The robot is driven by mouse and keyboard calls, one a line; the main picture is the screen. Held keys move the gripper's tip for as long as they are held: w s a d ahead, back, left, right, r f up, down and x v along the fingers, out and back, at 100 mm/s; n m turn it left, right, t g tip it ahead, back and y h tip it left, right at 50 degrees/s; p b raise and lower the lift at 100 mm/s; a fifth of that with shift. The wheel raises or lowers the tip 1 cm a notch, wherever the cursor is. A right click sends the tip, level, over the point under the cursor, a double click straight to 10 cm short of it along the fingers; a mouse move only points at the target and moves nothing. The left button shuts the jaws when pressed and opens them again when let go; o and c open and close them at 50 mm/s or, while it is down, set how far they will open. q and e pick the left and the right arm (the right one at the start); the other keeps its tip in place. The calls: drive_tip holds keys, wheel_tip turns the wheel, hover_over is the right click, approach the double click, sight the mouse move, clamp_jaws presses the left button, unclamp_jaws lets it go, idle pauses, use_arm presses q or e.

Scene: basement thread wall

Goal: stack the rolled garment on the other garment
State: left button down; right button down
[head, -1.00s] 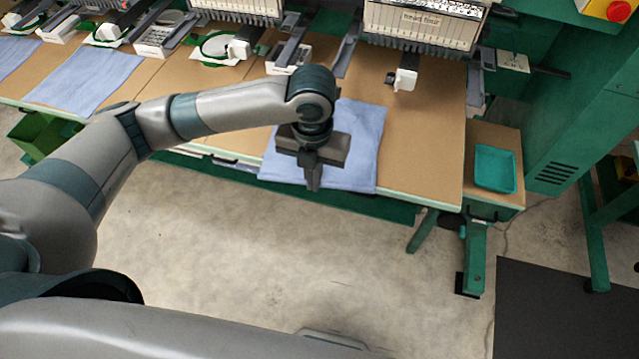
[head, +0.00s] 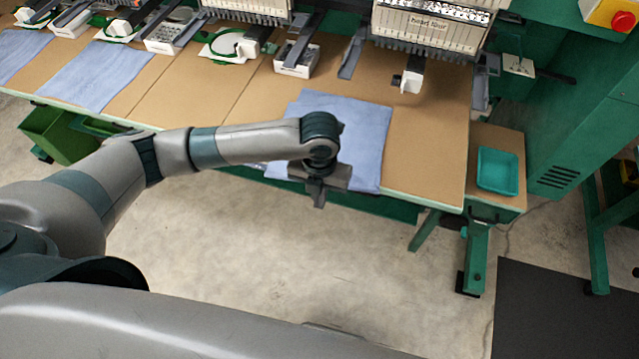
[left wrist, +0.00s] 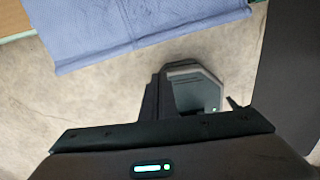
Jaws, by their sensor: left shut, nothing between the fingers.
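A light blue garment (head: 364,130) lies flat on the brown table near its front edge, below the rightmost machine head. It also shows at the top of the left wrist view (left wrist: 130,25). Another flat blue garment (head: 98,72) lies on the table further left, and a third (head: 18,50) is cut by the left picture edge. I cannot make out a rolled garment. My left gripper (head: 318,196) is shut and empty, in front of the near edge of the right garment, which my arm partly covers. My right gripper is out of view.
Embroidery machine heads (head: 430,25) line the back of the table (head: 240,90). A teal tray (head: 497,171) sits on a side stand at the right. A green bin (head: 60,132) is under the table at left. The floor in front is clear, with a dark mat (head: 560,310) at right.

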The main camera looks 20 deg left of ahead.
use_arm(q)
drive_tip(key=w+p, duration=0.1)
drive_tip(key=w, duration=0.1)
drive_tip(key=w+f, duration=0.1)
drive_tip(key=w, duration=0.1)
drive_tip(key=shift+d+p, duration=0.1)
drive_tip(key=shift+p, duration=0.3)
drive_tip(key=w+b, duration=0.1)
drive_tip(key=w, duration=0.2)
drive_tip(key=shift+w+f, duration=0.1)
drive_tip(key=shift+w, duration=0.2)
drive_tip(key=shift+w+d, duration=0.1)
drive_tip(key=shift+w, duration=0.15)
drive_tip(key=shift+s, duration=0.2)
